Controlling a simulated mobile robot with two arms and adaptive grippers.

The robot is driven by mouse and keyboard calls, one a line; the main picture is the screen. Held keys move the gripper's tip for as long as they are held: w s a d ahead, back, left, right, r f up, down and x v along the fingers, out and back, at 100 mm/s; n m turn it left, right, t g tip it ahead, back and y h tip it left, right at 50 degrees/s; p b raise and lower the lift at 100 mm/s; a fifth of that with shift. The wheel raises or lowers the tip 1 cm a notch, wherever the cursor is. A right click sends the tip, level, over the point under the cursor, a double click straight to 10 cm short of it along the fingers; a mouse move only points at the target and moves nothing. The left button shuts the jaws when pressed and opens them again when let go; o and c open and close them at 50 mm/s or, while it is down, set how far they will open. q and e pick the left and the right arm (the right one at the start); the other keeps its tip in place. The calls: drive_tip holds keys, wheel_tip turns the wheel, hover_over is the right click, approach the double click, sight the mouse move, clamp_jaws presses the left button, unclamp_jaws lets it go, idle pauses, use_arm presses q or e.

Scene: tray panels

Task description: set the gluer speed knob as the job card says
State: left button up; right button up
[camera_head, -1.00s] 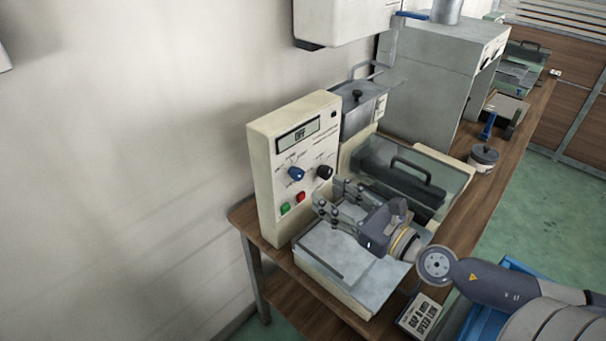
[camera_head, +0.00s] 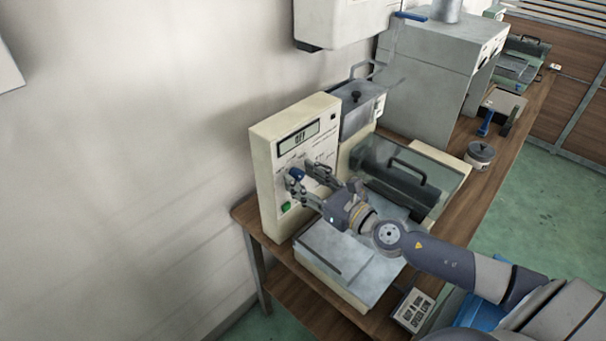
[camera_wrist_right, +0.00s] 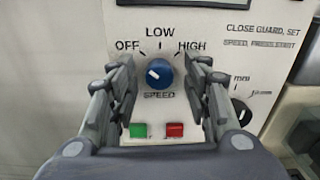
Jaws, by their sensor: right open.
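The blue speed knob (camera_head: 297,174) is on the cream control panel (camera_head: 264,190). In the right wrist view the knob (camera_wrist_right: 159,74) has its white mark toward the upper left, on the OFF side; LOW is above it and HIGH to its right. The panel display (camera_head: 299,137) reads OFF. My right gripper (camera_head: 303,178) is open at the panel, with one finger on each side of the knob; I cannot tell if they touch it. The job card (camera_head: 413,310) at the bench's front edge shows SPEED LOW on its lower line. My left gripper is not in view.
Green (camera_wrist_right: 138,131) and red (camera_wrist_right: 174,130) buttons sit just below the knob, between my fingers. A black knob (camera_wrist_right: 241,112) is to the right. The clear guard (camera_head: 440,178) and gluer bed (camera_head: 335,258) lie by my arm. A lidded pot (camera_head: 480,155) stands farther back.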

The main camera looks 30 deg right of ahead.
drive_tip(key=shift+w+a, duration=0.1)
drive_tip(key=shift+w, duration=0.2)
clamp_jaws()
drive_tip(key=m, duration=0.4)
drive_tip(key=shift+r+m, duration=0.1)
drive_tip(key=shift+m, duration=0.2)
drive_tip(key=m+p, duration=0.1)
drive_tip(key=m, duration=0.3)
drive_tip(key=shift+m, duration=0.4)
idle(0.4)
